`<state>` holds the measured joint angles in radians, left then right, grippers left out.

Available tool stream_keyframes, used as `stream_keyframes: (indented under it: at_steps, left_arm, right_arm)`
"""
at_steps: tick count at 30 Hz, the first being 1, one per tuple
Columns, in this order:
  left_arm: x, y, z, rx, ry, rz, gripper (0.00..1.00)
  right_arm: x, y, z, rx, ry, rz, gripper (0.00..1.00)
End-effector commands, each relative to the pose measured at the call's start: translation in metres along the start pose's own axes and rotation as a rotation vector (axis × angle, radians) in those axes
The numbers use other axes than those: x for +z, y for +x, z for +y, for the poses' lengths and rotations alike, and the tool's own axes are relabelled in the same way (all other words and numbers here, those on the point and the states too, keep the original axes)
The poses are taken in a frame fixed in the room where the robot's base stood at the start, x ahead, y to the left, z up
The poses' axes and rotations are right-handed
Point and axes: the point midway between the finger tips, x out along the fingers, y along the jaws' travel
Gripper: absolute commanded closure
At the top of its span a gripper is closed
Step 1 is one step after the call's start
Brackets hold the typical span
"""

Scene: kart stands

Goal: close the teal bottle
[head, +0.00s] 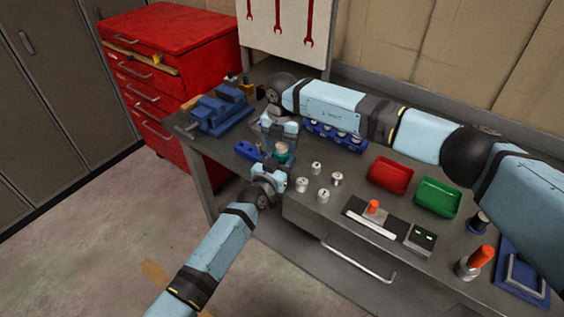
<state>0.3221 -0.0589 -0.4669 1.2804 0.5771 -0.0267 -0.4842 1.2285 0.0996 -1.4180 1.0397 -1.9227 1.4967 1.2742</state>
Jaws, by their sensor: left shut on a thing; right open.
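The teal bottle (281,158) stands upright near the left part of the grey workbench, with a pale top (282,147). I cannot tell whether that top is a cap or how it is seated. My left gripper (279,170) reaches in from the front and is shut on the bottle, low on its near side. My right gripper (281,136) comes down from behind and above. It is open close to the bottle's top, and its fingertips are partly hidden.
A blue vise (217,111) and a small blue fixture (249,151) lie left. A blue rack (333,138) is behind right. Several metal cylinders (323,195) stand just right, with a red tray (390,175) and a green tray (437,197) beyond. My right arm spans the bench's back.

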Motion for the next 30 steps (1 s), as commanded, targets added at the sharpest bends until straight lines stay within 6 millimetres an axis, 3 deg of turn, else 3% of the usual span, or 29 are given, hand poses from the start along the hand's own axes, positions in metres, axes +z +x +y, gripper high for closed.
stream_keyframes:
  at_steps: [10,22,26,30]
  left_arm:
    - [0.0,0.0,0.0,0.0,0.0,-0.001,1.0]
    - [0.0,0.0,0.0,0.0,0.0,0.0,1.0]
    - [0.0,0.0,0.0,0.0,0.0,0.0,1.0]
    - [0.0,0.0,0.0,0.0,0.0,0.0,1.0]
  right_arm:
    - [0.0,-0.04,0.0,0.0,0.0,-0.001,0.42]
    - [0.0,-0.043,0.0,0.0,-0.032,0.0,0.46]
    - [0.0,-0.046,0.0,0.001,-0.173,-0.001,0.46]
    - [0.001,-0.053,0.0,0.002,-0.45,-0.001,0.46]
